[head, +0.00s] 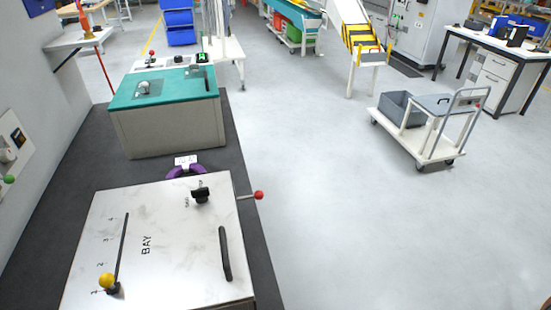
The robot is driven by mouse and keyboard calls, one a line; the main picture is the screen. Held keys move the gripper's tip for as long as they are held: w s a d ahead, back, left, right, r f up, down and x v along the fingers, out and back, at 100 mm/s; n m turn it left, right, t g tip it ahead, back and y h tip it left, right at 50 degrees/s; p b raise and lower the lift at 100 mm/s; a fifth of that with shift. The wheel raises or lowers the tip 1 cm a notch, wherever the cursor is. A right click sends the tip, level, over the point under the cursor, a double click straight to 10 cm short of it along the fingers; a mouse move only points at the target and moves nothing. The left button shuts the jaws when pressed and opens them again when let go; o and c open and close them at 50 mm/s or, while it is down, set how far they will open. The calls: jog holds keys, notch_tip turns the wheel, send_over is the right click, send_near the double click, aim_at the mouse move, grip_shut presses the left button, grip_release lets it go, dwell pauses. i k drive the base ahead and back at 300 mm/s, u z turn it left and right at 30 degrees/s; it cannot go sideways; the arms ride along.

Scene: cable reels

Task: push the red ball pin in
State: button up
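A red ball pin (259,195) sticks out to the right from the side of a white marbled box (170,235) marked "BAY". Its thin metal rod shows between the red ball and the box, so the ball stands apart from the side. My gripper is not in view, and nothing touches the pin.
The box top carries a yellow-knobbed lever (107,281), a black knob (201,194) and a black handle (225,254). A purple ring (187,171) lies behind it. A teal-topped cabinet (165,110) stands farther back. Right of the box is open floor, then a trolley (425,145).

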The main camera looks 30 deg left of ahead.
aim_at(259, 195)
jog(key=i, duration=0.9)
jog(key=u, duration=2.55)
